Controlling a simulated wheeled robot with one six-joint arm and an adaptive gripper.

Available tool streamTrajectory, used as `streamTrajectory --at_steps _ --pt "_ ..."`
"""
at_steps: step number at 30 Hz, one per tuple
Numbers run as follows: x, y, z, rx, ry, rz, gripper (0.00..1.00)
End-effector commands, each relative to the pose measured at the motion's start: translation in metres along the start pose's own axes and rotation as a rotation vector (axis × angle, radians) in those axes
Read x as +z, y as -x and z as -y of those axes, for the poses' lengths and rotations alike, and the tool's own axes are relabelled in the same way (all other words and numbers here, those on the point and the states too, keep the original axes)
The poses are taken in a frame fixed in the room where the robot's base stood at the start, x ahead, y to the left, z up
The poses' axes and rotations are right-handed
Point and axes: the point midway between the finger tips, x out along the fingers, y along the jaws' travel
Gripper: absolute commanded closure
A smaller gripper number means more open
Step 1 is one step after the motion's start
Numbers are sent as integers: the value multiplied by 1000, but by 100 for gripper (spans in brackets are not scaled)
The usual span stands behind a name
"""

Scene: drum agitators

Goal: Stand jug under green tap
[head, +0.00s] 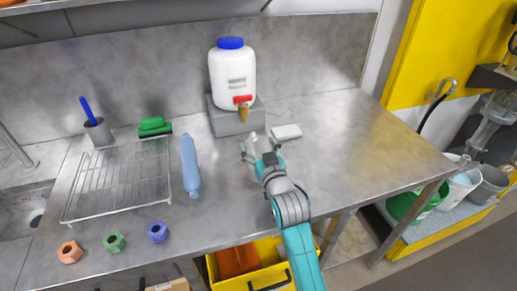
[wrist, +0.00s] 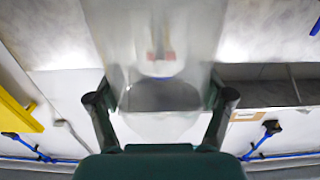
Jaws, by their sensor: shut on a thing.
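A clear jug (wrist: 160,90) fills the middle of the wrist view, between the two dark fingers of my gripper (wrist: 162,103). My gripper (head: 262,153) is shut on it. In the head view the jug (head: 251,146) is small, pale and partly hidden by my gripper, just in front of the grey block. A white canister (head: 232,76) with a blue lid stands on the block. Its tap (head: 242,100) looks red with an orange-brown spout; I see no green tap. The jug is below and in front of this tap; whether it touches the bench I cannot tell.
The grey block (head: 222,124) stands near the back wall. A white slab (head: 286,132) lies right of the jug. The bench's right side (head: 365,150) is clear.

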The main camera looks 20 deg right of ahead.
Motion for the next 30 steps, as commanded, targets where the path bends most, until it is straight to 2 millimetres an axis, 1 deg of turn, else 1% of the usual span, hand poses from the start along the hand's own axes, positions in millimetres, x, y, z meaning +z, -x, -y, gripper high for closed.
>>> streamTrajectory --at_steps 1,3,13,14,15,16,25,28,30 --pt "8 0 0 0 0 4 76" --pt "11 0 0 0 0 1 76" --pt "13 0 0 0 0 1 76" --pt "13 0 0 0 0 1 16" --pt "13 0 0 0 0 1 6" --pt "13 0 0 0 0 1 0" --pt "12 0 0 0 0 0 0" --pt "9 0 0 0 0 -1 0" --pt "11 6 0 0 0 0 0"
